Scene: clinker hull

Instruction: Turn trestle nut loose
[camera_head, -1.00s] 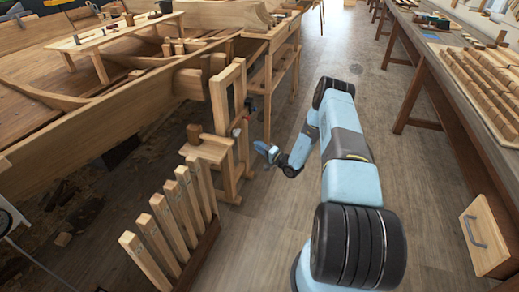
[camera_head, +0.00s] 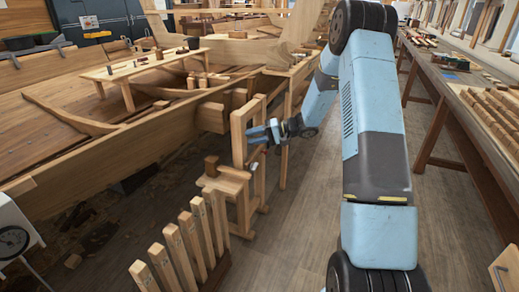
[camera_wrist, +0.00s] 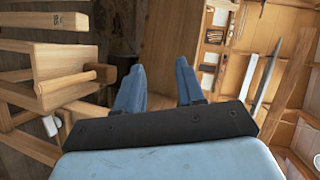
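The trestle (camera_head: 239,130) is an upright wooden frame beside the hull. My gripper (camera_head: 258,133) is at the upper part of this frame in the head view, overlapping its right side; I cannot tell whether it touches. In the wrist view my gripper (camera_wrist: 160,80) has its two blue fingers spread apart, with nothing between them. I cannot make out the nut clearly in either current view. It may be hidden by the gripper or out of frame.
The wooden hull (camera_head: 130,135) fills the left side. Several upright wooden slats (camera_head: 196,240) stand in a rack in front of the trestle. A long workbench (camera_head: 455,110) runs along the right. The floor (camera_head: 300,225) between is clear.

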